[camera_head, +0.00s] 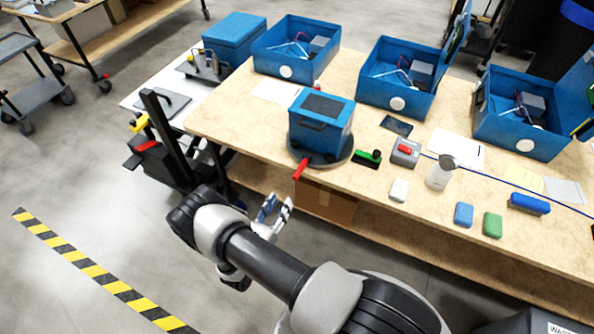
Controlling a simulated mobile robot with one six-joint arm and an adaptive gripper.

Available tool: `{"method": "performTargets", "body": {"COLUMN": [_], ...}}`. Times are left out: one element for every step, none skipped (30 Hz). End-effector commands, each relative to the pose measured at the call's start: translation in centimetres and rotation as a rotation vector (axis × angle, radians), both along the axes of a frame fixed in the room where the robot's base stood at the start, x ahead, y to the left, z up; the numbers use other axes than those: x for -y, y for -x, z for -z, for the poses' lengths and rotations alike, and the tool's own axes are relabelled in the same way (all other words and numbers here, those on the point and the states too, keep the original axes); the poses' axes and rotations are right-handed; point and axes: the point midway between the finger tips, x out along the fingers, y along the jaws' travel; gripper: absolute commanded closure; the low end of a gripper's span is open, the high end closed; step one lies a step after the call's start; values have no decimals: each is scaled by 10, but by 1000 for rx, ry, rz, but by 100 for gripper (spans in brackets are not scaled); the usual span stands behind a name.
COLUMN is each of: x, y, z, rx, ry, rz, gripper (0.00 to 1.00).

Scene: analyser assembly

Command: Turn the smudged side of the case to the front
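The blue case (320,137) stands upright on a dark round turntable (322,163) near the table's front edge. I cannot make out a smudge on the visible sides. A red handle (300,169) sticks out from the turntable toward the table's front edge. My gripper (277,203) is in front of the table, below and left of the red handle and apart from it. Its fingers look spread, with nothing between them.
Open blue cases (300,68) with parts inside stand along the back of the wooden table (232,117). Right of the turntable are a green brush (367,158), a grey box with a red button (405,152), a white bottle (437,177) and sponges (463,214). A black post (163,125) stands left.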

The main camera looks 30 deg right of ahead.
Motion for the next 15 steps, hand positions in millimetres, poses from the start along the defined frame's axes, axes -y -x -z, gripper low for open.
{"method": "performTargets", "body": {"x": [10, 15, 22, 27, 33, 39, 45, 50, 57, 62, 67, 74, 79, 84, 90], "y": [-5, -9, -14, -18, -22, -28, -32, -36, -41, -46, -50, -55, -59, -63, -68], "z": [0, 0, 0, 0, 0, 0, 0, 0, 0, 0, 0, 0, 0, 0, 0], "rx": [2, 2, 2, 2, 1, 2, 3, 2, 3, 3, 4, 3, 2, 3, 4], "ry": [-1, -1, -1, -1, 0, -1, -1, -1, 0, 0, -2, -1, -1, -1, -1], "rz": [8, 7, 8, 9, 9, 9, 9, 8, 9, 9, 8, 9, 8, 9, 8], "gripper": [62, 62, 62, 62, 62, 62, 62, 62, 62, 62, 62, 62, 62, 62, 62]}}
